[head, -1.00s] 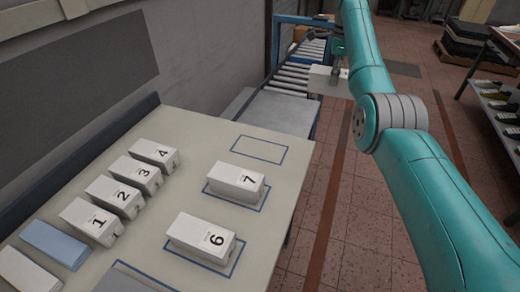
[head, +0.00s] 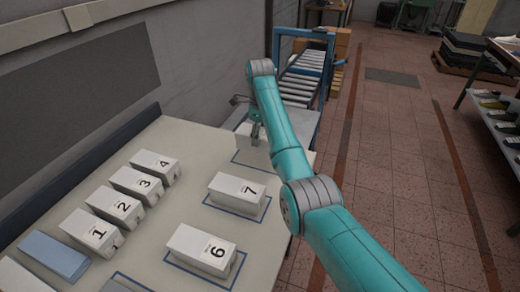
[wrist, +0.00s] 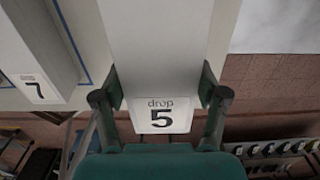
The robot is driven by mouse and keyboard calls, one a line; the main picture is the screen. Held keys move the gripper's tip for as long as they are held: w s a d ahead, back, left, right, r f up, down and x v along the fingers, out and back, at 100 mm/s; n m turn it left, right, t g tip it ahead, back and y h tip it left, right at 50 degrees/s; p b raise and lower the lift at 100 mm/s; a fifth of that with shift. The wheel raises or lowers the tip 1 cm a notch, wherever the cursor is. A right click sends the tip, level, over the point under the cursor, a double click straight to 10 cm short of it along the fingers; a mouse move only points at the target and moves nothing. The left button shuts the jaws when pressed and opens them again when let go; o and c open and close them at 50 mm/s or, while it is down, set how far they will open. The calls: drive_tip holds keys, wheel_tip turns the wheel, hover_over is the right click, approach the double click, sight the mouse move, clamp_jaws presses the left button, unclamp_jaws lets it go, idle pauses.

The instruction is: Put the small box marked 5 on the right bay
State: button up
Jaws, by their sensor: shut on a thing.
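My gripper (head: 256,132) is shut on the white small box marked 5 (wrist: 160,40), one finger on each side, with its "drop 5" label facing the wrist camera. In the head view that box (head: 242,131) is partly hidden by my arm. It is over or at the far end of the table, by the empty blue-outlined bay (head: 238,160); whether it touches the table I cannot tell. Box 7 (head: 237,189) stands in the middle outlined bay, and also shows at left in the wrist view (wrist: 35,50). Box 6 (head: 201,248) stands in the nearest outlined bay.
Boxes 1 (head: 91,231), 2 (head: 115,204), 3 (head: 137,184) and 4 (head: 155,166) stand in a row at the table's left. A blue box (head: 54,254) lies nearer. A roller conveyor (head: 302,82) is beyond the table. A shelf (head: 497,115) stands far right.

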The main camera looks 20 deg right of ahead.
sight(260, 147)
drive_tip(key=shift+f, duration=2.8)
drive_tip(key=shift+f, duration=0.1)
drive_tip(key=o, duration=1.3)
drive_tip(key=shift+c, duration=0.2)
wheel_tip(260, 147, up, 8)
drive_tip(key=shift+f, duration=0.15)
drive_tip(key=shift+d, duration=0.15)
